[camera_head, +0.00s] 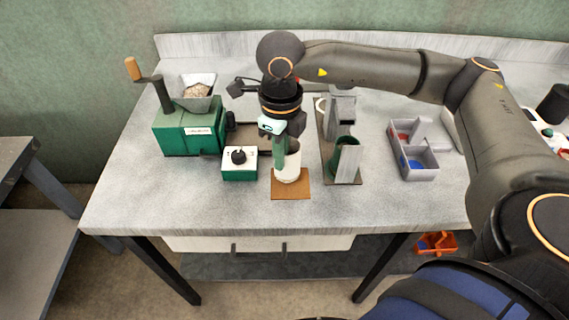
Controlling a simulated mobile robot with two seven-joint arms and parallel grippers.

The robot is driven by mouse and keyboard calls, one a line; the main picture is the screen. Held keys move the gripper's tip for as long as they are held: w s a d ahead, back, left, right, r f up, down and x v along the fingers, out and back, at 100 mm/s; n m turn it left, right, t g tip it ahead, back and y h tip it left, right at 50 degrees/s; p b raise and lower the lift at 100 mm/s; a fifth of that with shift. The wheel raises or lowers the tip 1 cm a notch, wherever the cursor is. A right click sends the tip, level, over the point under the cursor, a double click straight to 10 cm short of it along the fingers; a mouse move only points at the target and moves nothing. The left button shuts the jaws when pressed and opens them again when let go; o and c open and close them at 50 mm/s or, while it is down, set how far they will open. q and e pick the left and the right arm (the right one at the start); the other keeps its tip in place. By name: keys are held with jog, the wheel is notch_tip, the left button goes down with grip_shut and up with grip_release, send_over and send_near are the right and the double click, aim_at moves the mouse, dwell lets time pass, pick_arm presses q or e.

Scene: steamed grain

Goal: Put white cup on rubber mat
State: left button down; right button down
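The white cup (290,173) is upright at the brown rubber mat (291,193), near the front middle of the table. I cannot tell whether its base touches the mat or is just above it. My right gripper (285,154) points down at the cup from above. One green finger overlaps the cup's upper left side, and the gripper hides part of the rim. The other finger does not show clearly, so its grip is unclear. My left gripper is out of view.
A green control box with a black knob (239,171) stands close left of the mat. A green hand-cranked grinder (187,134) is behind it. A grey stand with a green cup (344,160) is close right. A grey divided tray (413,150) lies further right. The front table strip is clear.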

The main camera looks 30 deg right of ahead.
aim_at(290, 172)
jog(key=shift+d+f, duration=0.35)
notch_tip(290, 172, down, 2)
jog(key=shift+d+f+p, duration=0.15)
jog(key=shift+p, duration=0.2)
jog(key=shift+w+f, duration=0.1)
jog(key=shift+f, duration=0.5)
jog(key=shift+f, duration=0.2)
jog(key=c, duration=1.1)
grip_release()
jog(key=shift+r, duration=0.1)
jog(key=shift+o, duration=0.2)
